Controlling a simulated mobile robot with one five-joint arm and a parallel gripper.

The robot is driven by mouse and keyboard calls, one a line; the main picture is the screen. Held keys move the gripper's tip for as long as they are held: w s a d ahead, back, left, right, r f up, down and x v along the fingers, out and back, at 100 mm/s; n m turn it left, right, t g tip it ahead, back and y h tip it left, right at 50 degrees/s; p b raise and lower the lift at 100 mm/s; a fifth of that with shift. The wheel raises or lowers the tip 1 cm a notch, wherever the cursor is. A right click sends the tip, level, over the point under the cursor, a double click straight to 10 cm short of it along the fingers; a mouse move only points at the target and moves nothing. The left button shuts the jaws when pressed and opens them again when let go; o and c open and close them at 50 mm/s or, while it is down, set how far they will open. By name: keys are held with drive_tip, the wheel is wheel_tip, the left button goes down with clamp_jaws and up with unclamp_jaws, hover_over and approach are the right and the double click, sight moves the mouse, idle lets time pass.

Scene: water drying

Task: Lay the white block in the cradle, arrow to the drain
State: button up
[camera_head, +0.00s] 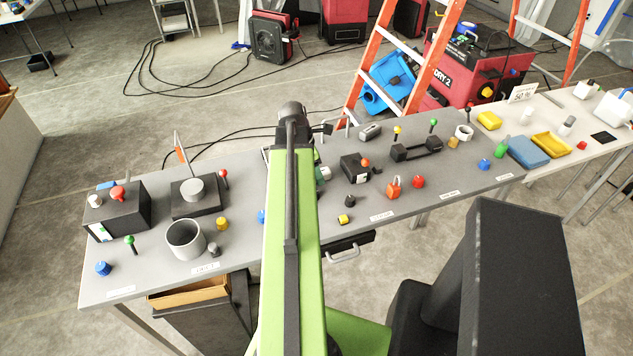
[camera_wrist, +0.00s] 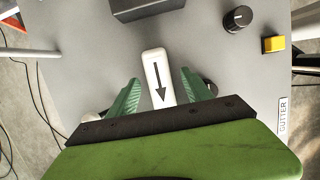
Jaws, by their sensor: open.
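The white block (camera_wrist: 157,75) lies on the grey bench top in the wrist view. It is long, with a black arrow on its upper face pointing down the picture, toward my wrist. My gripper (camera_wrist: 160,85) is open, with its green fingers on either side of the block and gaps between. In the head view my green arm covers most of the gripper, and I cannot make out the block. A black bracket with raised ends (camera_head: 417,150) stands right of my arm; I cannot tell whether it is the cradle. No drain can be identified.
A dark box (camera_wrist: 146,8) stands just beyond the block. A black knob (camera_wrist: 238,19), a yellow cube (camera_wrist: 274,44) and a "GUTTER" label (camera_wrist: 282,115) are to the right. In the head view, a grey cup (camera_head: 185,238) and several small objects crowd the bench.

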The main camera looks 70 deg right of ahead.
drive_tip(key=shift+f, duration=0.15)
idle(0.4)
clamp_jaws()
idle(0.5)
